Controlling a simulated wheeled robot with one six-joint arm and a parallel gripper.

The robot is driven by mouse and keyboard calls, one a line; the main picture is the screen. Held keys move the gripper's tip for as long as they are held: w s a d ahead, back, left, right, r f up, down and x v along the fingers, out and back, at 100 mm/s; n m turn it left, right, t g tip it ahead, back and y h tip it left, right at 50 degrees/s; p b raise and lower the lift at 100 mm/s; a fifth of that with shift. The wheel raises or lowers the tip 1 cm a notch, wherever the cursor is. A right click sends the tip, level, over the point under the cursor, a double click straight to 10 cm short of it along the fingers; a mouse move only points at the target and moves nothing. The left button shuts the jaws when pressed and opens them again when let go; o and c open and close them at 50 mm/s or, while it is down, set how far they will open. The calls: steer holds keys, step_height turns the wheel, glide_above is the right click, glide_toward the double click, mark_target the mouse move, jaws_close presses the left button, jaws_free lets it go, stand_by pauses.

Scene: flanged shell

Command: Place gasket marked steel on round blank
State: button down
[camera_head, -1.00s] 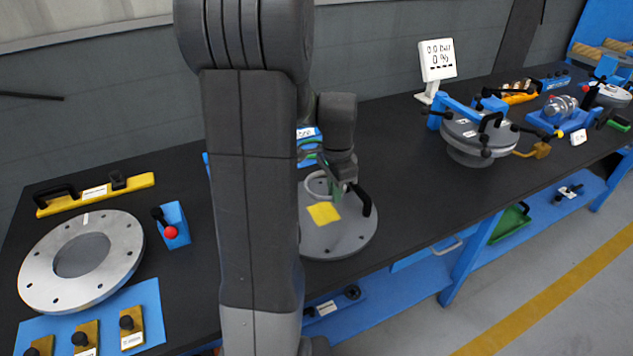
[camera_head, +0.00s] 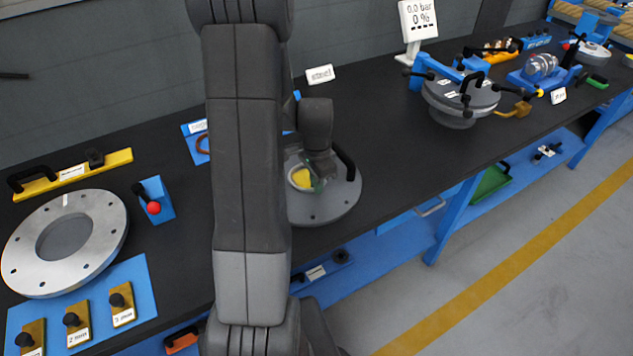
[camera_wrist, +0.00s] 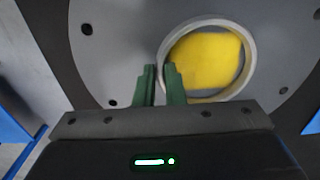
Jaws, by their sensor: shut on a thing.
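The round blank (camera_head: 325,207) is a grey disc with small holes and a black handle, on the bench behind my arm. It fills much of the wrist view (camera_wrist: 110,45). A yellow patch (camera_wrist: 205,60) lies on its face. My gripper (camera_wrist: 160,72) has its green fingers shut on the wall of a pale grey ring, the gasket (camera_wrist: 250,50). The ring frames most of the yellow patch in the wrist view. I cannot tell whether it touches the blank. A card reading "steel" (camera_head: 320,74) stands behind. My arm hides part of the blank's left side.
A large flanged ring (camera_head: 100,240) lies at left, near a blue block with a red knob (camera_head: 154,207) and a yellow bar (camera_head: 110,161). A clamped round vessel (camera_head: 460,100) and a display (camera_head: 418,20) stand to the right. Bench between blank and vessel is clear.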

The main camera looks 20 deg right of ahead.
steer(key=c, duration=1.9)
jaws_free()
steer(key=shift+f, duration=0.2)
steer(key=shift+c, duration=0.2)
steer(key=o, duration=0.4)
steer(key=shift+r, duration=0.15)
step_height(320, 180, up, 12)
steer(key=shift+r, duration=0.1)
